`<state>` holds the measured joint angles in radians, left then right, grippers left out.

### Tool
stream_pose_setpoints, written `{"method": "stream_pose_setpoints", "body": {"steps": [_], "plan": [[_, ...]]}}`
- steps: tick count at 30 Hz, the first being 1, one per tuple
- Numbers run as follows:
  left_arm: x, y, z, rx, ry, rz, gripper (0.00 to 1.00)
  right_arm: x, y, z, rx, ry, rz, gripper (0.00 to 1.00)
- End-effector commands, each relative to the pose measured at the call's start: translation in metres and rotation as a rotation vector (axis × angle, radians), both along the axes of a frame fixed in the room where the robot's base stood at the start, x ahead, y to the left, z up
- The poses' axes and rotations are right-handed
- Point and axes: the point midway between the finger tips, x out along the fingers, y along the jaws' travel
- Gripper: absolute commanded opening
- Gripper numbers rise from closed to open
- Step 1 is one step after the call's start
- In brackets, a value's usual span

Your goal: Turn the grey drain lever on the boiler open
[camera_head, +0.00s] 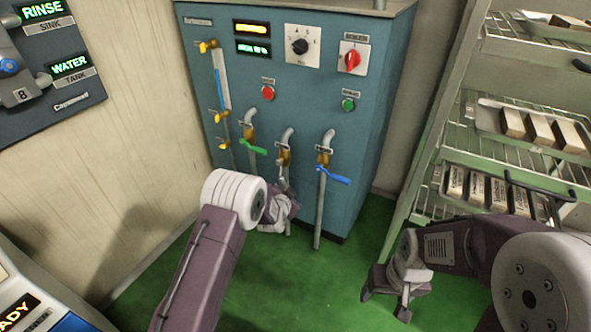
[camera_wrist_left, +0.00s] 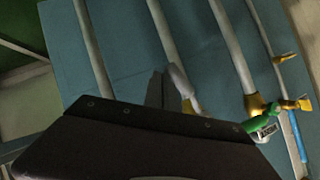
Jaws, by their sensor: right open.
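The blue-green boiler (camera_head: 300,85) stands ahead with three taps low on its front. The grey drain lever (camera_head: 282,176) is on the middle tap, mostly hidden in the head view by my left gripper (camera_head: 284,192). In the left wrist view, a pale grey lever (camera_wrist_left: 181,80) shows right beside the dark fingers of my left gripper (camera_wrist_left: 163,90). The fingers look close together, but I cannot tell whether they are shut on the lever. My right gripper (camera_head: 385,298) is open and empty, low above the green floor, away from the boiler.
A green lever (camera_head: 255,149) is left of the grey one and a blue lever (camera_head: 333,176) is right of it, each on its own tap. A wire rack (camera_head: 455,135) with trays stands at the right. Green floor (camera_head: 300,290) is clear between.

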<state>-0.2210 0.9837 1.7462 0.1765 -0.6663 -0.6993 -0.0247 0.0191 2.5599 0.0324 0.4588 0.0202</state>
Motion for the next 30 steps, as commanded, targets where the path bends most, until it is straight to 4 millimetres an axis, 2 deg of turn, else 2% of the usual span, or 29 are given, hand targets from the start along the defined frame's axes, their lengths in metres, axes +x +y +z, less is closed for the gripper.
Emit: {"method": "stream_pose_setpoints", "body": {"steps": [12,30], "plan": [[0.008,0.019,-0.012,0.000,0.002,0.003,0.00,0.000,0.000,0.007,0.000,0.000,0.000,0.71],[0.010,0.025,-0.014,-0.001,0.002,0.004,0.00,0.000,0.000,0.008,0.000,0.000,0.000,0.71]]}}
